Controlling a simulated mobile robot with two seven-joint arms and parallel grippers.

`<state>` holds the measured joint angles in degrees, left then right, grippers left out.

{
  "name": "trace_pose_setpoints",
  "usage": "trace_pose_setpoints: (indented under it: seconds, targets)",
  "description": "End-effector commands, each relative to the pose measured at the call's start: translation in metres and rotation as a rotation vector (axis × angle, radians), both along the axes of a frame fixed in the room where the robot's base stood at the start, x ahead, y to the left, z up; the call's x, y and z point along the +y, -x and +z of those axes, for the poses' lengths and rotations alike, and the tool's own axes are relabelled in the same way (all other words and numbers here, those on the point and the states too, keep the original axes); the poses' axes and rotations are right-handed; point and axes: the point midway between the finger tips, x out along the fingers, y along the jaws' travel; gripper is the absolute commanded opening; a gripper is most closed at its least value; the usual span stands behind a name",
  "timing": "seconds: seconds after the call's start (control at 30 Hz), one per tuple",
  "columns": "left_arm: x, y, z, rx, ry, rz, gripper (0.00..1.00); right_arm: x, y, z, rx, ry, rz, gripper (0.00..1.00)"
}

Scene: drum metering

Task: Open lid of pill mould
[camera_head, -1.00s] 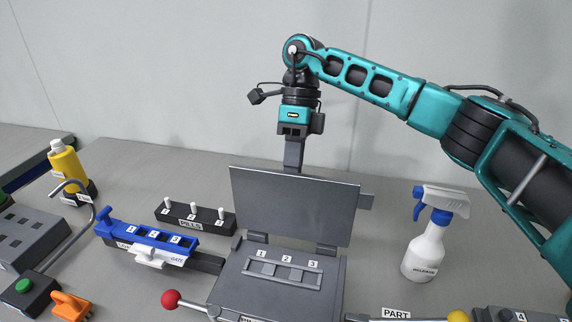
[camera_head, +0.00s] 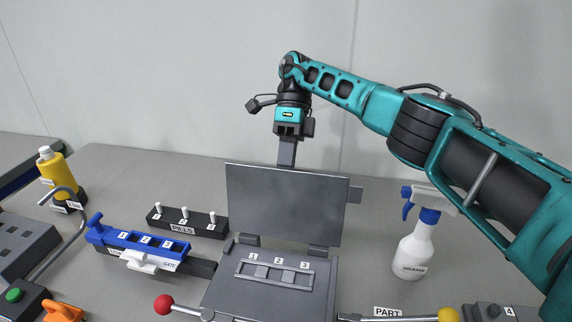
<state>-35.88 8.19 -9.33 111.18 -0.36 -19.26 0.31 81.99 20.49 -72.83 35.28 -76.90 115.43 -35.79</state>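The pill mould (camera_head: 268,294) is a dark grey box in the lower middle, with a slotted strip marked 1, 2, 3 on its top face. Its lid (camera_head: 287,204) is a flat dark panel standing up nearly vertical on two hinges at the mould's back edge. My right gripper (camera_head: 287,155) points down at the lid's top edge, its lower end partly hidden behind the lid. I cannot see whether its fingers are apart or together. My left gripper is not in view.
A release spray bottle (camera_head: 415,245) stands to the right of the lid. A pills block (camera_head: 187,222) and a blue numbered gate slide (camera_head: 140,241) lie to the left. A red-knobbed lever (camera_head: 164,304) and a yellow-knobbed lever (camera_head: 447,314) flank the mould.

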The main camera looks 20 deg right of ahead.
Motion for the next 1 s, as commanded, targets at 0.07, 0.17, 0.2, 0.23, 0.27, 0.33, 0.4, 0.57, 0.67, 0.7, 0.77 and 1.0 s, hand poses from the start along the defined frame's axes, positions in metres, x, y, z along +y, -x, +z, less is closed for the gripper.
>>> trace_pose_setpoints:
  seconds: [0.07, 0.17, 0.2, 0.23, 0.27, 0.33, 0.4, 0.57, 0.67, 0.7, 0.77, 1.0]
  targets:
    - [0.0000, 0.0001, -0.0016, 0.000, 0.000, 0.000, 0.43, -0.0021, 0.0004, -0.0115, 0.004, 0.014, -0.004, 0.00]
    - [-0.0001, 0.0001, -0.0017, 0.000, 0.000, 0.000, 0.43, -0.0025, 0.0003, -0.0116, 0.004, 0.013, -0.005, 0.00]
    - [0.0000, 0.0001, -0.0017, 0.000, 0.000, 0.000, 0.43, -0.0026, 0.0003, -0.0117, 0.004, 0.013, -0.005, 0.00]
    - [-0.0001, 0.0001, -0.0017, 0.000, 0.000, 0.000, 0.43, -0.0027, 0.0003, -0.0117, 0.004, 0.013, -0.005, 0.00]
    - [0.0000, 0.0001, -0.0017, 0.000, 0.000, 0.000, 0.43, -0.0028, 0.0004, -0.0117, 0.004, 0.013, -0.005, 0.00]
    - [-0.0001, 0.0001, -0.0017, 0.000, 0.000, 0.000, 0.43, -0.0029, 0.0003, -0.0117, 0.005, 0.014, -0.006, 0.00]
    - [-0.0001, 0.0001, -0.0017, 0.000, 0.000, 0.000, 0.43, -0.0032, 0.0003, -0.0118, 0.005, 0.014, -0.006, 0.14]
    - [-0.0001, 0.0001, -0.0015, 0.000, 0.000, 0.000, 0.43, -0.0033, -0.0001, -0.0106, 0.003, 0.014, -0.008, 0.30]
    - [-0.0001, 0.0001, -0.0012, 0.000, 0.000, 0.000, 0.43, -0.0032, -0.0001, -0.0095, 0.003, 0.012, -0.008, 0.38]
    - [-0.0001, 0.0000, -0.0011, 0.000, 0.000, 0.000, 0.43, -0.0031, -0.0001, -0.0089, 0.003, 0.011, -0.008, 0.38]
    - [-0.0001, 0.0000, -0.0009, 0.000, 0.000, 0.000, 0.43, -0.0030, -0.0001, -0.0081, 0.003, 0.010, -0.007, 0.38]
    - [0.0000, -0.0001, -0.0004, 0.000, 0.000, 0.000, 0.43, -0.0020, 0.0007, -0.0056, -0.003, 0.011, -0.006, 0.38]
